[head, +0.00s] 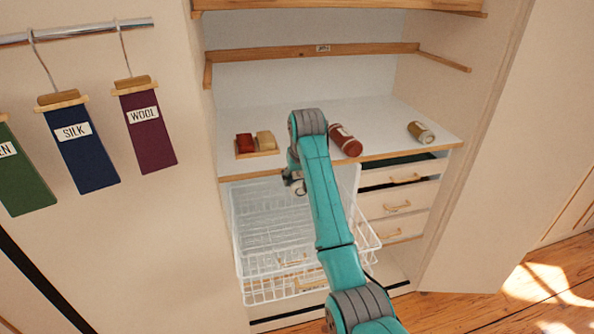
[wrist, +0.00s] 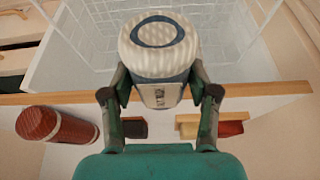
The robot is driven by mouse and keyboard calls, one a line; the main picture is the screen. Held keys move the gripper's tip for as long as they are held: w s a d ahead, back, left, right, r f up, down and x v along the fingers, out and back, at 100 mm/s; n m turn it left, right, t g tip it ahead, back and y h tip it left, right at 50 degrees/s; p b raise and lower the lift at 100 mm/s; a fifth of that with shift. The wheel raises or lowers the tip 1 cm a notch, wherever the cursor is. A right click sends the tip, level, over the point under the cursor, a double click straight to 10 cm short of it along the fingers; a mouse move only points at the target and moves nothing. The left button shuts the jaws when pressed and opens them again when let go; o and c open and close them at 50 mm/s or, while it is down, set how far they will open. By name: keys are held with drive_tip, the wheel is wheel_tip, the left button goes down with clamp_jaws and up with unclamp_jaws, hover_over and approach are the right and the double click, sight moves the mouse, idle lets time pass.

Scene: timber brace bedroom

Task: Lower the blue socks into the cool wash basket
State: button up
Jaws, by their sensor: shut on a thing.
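The rolled blue socks (wrist: 158,42) show in the wrist view as a pale ribbed bundle with a dark blue ring on its end, a blue band and a small tag. My gripper (wrist: 160,82) is shut on them, one finger on each side. In the head view my gripper (head: 294,182) hangs in front of the shelf edge, over the white wire basket (head: 250,268); my arm hides most of the socks there. The basket also shows in the wrist view (wrist: 85,45), behind the socks. I cannot read any label on it, and its inside is partly hidden by my arm.
A white counter (head: 385,118) with a wooden edge lies behind the basket. Drawers (head: 400,205) stand right; fabric samples (head: 148,130) hang left.

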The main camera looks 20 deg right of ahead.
wheel_tip(320, 180, down, 8)
idle(0.4)
drive_tip(key=shift+r, duration=0.1)
idle(0.5)
drive_tip(key=shift+f, duration=6.65)
drive_tip(key=shift+f, duration=1.85)
